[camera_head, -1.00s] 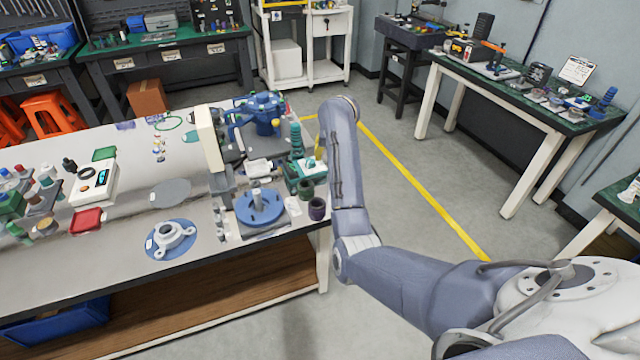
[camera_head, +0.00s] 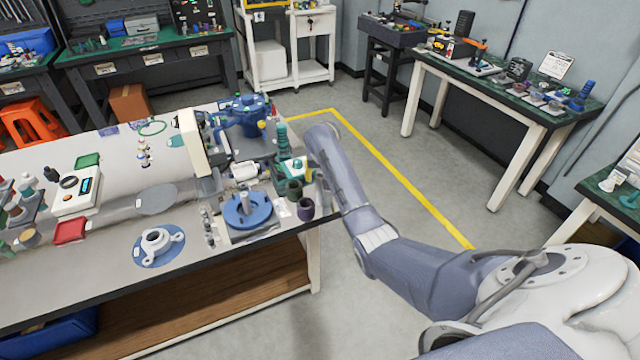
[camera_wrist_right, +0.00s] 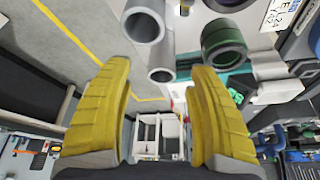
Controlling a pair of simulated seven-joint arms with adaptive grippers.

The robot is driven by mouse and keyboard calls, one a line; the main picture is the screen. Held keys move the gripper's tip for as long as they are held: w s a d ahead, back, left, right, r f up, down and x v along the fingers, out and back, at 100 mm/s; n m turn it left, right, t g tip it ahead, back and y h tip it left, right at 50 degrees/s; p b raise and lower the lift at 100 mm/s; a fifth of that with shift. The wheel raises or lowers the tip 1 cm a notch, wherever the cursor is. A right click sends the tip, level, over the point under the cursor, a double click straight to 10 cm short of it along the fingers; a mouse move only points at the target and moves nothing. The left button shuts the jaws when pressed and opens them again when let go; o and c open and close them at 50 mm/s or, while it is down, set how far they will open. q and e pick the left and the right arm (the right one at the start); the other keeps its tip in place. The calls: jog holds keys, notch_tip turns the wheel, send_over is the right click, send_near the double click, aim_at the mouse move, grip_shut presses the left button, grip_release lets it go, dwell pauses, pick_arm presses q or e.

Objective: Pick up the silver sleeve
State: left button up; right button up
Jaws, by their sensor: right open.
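In the right wrist view, a silver sleeve (camera_wrist_right: 145,22), a hollow tube, shows its open end at the top. A smaller silver tube (camera_wrist_right: 161,62) is just below it, and a dark green ring-shaped sleeve (camera_wrist_right: 223,42) is to their right. My right gripper (camera_wrist_right: 165,75) has its yellow fingers spread, with nothing held between them. The silver tubes lie beyond the fingertips. In the head view, my right gripper is mostly hidden by my forearm, near the bench's right end. A dark green cup (camera_head: 294,190) and a purple cup (camera_head: 305,209) stand there. My left gripper is out of view.
The workbench (camera_head: 110,265) holds a blue disc fixture with a post (camera_head: 247,210), a grey flanged part (camera_head: 158,242), a blue vise (camera_head: 245,115) and a white scale (camera_head: 76,196). Open floor with yellow lines lies to the bench's right.

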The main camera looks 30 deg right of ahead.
aim_at(320, 181)
jog(key=shift+x, duration=3.3)
jog(key=shift+w, duration=0.2)
grip_shut()
jog(key=shift+r, duration=0.1)
